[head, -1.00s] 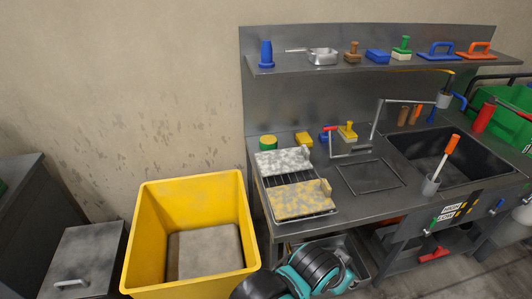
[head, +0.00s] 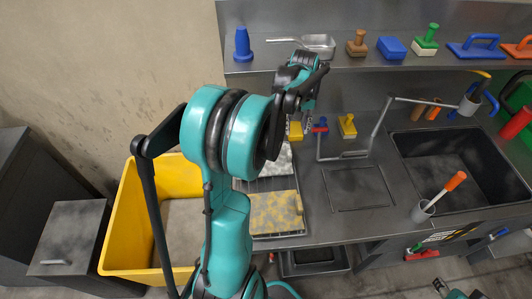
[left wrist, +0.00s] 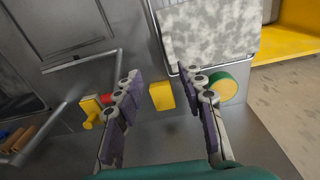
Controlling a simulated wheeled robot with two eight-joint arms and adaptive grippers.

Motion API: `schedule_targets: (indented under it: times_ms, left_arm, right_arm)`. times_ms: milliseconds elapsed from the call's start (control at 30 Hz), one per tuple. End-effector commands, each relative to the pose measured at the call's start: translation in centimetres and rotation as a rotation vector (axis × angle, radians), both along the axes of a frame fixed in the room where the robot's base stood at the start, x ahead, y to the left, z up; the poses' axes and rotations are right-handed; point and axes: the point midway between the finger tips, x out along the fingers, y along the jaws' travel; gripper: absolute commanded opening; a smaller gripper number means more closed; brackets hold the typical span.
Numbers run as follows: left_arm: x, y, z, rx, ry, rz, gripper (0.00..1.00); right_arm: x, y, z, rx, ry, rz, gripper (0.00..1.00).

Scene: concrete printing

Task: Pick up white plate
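The white plate, mottled with grey, lies on a wire rack at the left end of the steel counter. In the head view my left arm hides much of it, and a strip of the plate (head: 280,160) shows. In the left wrist view the plate (left wrist: 210,35) fills the upper right. My left gripper (left wrist: 161,82) is open and empty, its purple-padded fingers spread below the plate's edge in that picture, apart from it. In the head view the left gripper (head: 302,122) hangs over the back of the rack, mostly hidden by its wrist.
A yellow-mottled plate (head: 275,212) lies in front on the rack. A yellow block (left wrist: 162,96) and green-sided round sponge (left wrist: 223,86) stand close to the fingers. A bent metal pipe (head: 376,130) rises to the right. A yellow bin (head: 120,235) stands left.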

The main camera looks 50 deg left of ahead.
Motion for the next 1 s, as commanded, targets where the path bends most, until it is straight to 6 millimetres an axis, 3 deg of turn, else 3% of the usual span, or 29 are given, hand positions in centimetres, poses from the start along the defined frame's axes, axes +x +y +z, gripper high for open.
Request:
schedule_targets:
  times_ms: [33, 200, 600, 867, 1000]
  left_arm:
    - [0.2, 1.0, 0.0, -0.008, 0.015, 0.028, 0.4]
    - [0.5, 2.4, -1.0, -0.022, 0.042, 0.071, 0.4]
    - [0.5, 2.5, -8.7, -0.023, 0.044, 0.074, 0.4]
    - [0.4, 2.5, -10.6, -0.022, 0.043, 0.073, 0.4]
    - [0.4, 2.4, -13.0, -0.022, 0.043, 0.073, 0.4]
  right_arm:
    - [0.0, 0.0, 0.7, 0.0, 0.0, 0.0, 0.4]
    - [0.0, 0.0, 0.9, 0.0, 0.0, 0.0, 0.4]
    - [0.0, 0.0, -1.5, 0.0, 0.0, 0.0, 0.4]
    - [0.0, 0.0, -2.0, 0.0, 0.0, 0.0, 0.4]
    - [0.0, 0.0, -2.9, 0.0, 0.0, 0.0, 0.4]
